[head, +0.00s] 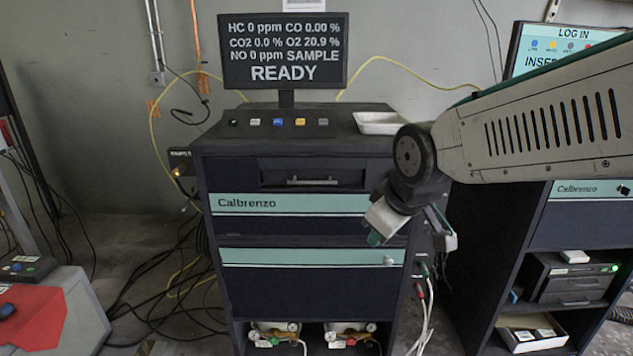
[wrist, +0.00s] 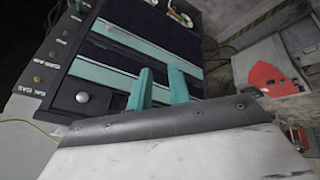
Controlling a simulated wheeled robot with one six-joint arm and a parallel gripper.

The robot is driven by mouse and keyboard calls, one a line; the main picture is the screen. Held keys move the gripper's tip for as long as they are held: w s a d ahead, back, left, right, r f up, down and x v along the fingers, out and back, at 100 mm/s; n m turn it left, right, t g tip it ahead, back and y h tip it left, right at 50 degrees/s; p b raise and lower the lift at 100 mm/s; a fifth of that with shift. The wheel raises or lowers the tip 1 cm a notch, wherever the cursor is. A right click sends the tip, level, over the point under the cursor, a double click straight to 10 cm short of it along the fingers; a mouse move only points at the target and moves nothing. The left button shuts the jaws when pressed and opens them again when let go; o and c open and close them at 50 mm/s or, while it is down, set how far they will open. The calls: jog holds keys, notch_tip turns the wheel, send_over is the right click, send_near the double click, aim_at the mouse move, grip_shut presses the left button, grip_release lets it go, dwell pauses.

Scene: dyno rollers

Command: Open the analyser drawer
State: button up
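The analyser cabinet (head: 205,205) is dark with teal strips and stands in the middle of the head view. Its upper front has a recess with a grey bar handle (head: 313,181) above the "Calbrenzo" strip (head: 290,204). A lower front panel has a second teal strip (head: 300,257) with a pale round knob (head: 388,261) at its right end. No front visibly sticks out. My gripper (head: 411,238) is in front of the cabinet's right side, right of and below the handle. In the wrist view its two teal fingers (wrist: 160,74) are apart with nothing between them.
A monitor (head: 285,52) reading READY and a white tray (head: 380,122) are on the cabinet top. A second cabinet (head: 580,215) stands at the right. Cables (head: 175,285) lie on the floor at the left. A grey unit with a red panel (head: 40,315) is at lower left.

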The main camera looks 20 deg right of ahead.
jog(key=w+f+n+t, duration=0.2)
jog(key=w+n+t, duration=0.4)
jog(key=w, duration=1)
jog(key=n+t+y, duration=0.2)
jog(key=n+t, duration=0.2)
jog(key=n, duration=0.3)
send_near(312, 183)
jog(key=r+x, duration=0.1)
jog(key=x, duration=0.7)
jog(key=f+x, duration=0.1)
jog(key=x, duration=0.2)
jog(key=shift+s, duration=0.15)
grip_shut()
